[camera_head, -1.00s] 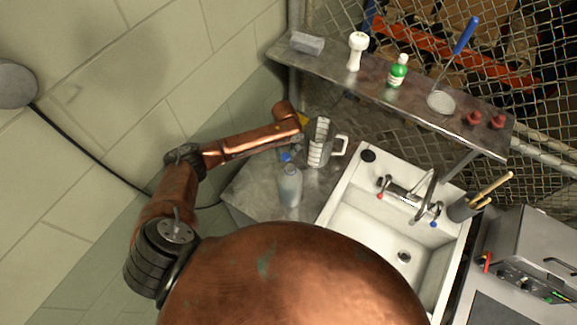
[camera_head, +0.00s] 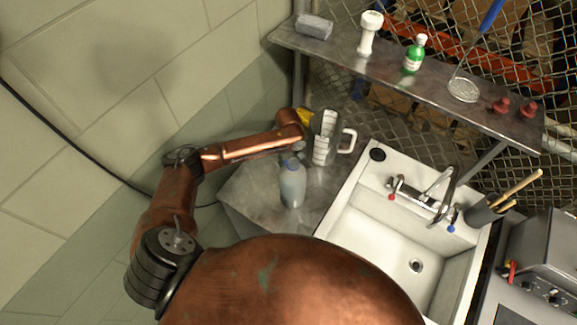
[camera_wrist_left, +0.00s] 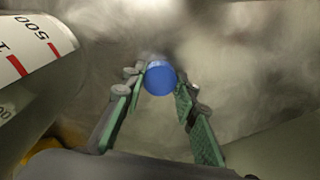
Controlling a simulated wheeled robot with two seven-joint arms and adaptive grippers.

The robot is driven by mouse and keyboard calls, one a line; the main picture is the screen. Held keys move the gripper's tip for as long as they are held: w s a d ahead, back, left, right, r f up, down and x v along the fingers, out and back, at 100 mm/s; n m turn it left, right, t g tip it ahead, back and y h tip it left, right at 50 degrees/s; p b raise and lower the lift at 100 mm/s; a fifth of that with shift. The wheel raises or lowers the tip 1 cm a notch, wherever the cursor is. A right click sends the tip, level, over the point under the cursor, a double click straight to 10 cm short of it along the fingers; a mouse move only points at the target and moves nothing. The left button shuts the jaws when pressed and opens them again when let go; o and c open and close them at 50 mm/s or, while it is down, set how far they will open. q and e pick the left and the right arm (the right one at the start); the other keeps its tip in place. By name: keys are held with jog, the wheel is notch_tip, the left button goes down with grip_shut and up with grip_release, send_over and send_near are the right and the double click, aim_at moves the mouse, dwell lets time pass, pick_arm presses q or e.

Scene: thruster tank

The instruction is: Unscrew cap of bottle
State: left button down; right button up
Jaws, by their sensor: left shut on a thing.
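The bottle (camera_head: 293,187), pale blue and translucent, stands upright on the grey metal counter beside the sink. The bottle body cannot be made out in that view, so I cannot tell whether the cap still touches the neck. My right gripper is not in view.
A white sink (camera_head: 372,232) lies to the right. A shelf (camera_head: 385,76) with a green bottle (camera_head: 414,55) is above.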

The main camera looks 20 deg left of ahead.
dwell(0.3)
pick_arm(q)
jog(key=shift+f, duration=0.15)
jog(key=c, duration=1.5)
grip_release()
jog(key=shift+c, duration=0.2)
jog(key=shift+r, duration=0.25)
notch_tip(320, 180, up, 12)
jog(key=p, duration=1.5)
jog(key=shift+f, duration=0.1)
